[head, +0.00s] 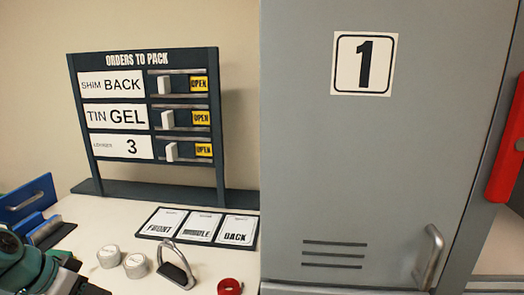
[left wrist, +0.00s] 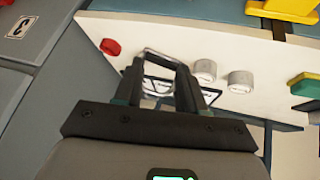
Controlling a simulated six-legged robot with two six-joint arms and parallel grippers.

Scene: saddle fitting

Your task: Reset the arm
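My left gripper (left wrist: 160,75) shows in the left wrist view with its dark fingers apart and nothing held between them. A metal stirrup (left wrist: 163,58) shows beyond the gap between the fingers. In the head view the stirrup (head: 176,266) stands on the white table, tilted, with no gripper touching it. Part of my left arm (head: 35,262) is at the lower left of the head view; its fingertips are not visible there. My right arm and gripper are in neither view.
A grey locker door marked 1 (head: 365,160) fills the right, with a metal handle (head: 429,258). Two round tins (head: 122,262), a red roll (head: 230,287) and a card tray (head: 200,228) lie on the table. The orders board (head: 150,120) stands behind; blue parts (head: 28,210) are left.

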